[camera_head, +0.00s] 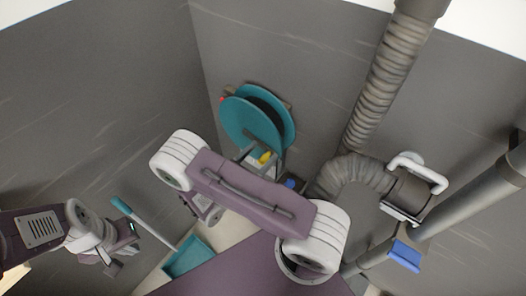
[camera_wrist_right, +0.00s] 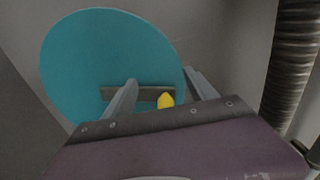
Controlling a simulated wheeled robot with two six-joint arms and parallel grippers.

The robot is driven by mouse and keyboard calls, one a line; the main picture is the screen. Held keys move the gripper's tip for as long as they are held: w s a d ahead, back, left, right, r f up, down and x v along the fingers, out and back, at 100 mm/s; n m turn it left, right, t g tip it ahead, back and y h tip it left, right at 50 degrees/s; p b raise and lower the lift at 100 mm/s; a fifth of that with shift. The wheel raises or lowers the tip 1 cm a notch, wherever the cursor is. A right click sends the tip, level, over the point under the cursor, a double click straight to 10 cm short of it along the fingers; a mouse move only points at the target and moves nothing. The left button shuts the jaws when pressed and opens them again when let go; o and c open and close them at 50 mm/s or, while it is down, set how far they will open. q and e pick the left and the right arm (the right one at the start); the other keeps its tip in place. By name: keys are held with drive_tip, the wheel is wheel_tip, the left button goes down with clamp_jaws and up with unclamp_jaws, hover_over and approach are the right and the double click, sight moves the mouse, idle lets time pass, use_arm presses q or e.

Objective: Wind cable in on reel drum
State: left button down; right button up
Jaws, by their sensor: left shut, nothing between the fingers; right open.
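The teal reel (camera_head: 248,122), with two round discs, is at the back wall in the head view. Its near disc (camera_wrist_right: 95,65) fills the left of the right wrist view. A small red spot (camera_head: 221,99) shows at its left edge. My right gripper (camera_head: 261,158) is open just below the reel, and its two fingers (camera_wrist_right: 160,92) point toward the disc. A small yellow piece (camera_wrist_right: 166,101) shows between the fingers, apparently not gripped; what it belongs to is unclear. My left gripper (camera_head: 118,262) is shut and empty at lower left, far from the reel. I cannot make out a cable.
A thick ribbed grey duct (camera_head: 384,75) runs down the wall right of the reel and bends below. A white handle-like part (camera_head: 418,170) and a blue block (camera_head: 405,255) are further right. A teal dustpan-like object (camera_head: 188,258) with a long handle is between my arms.

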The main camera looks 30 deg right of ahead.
drive_tip(key=v, duration=0.9)
drive_tip(key=shift+d, duration=0.1)
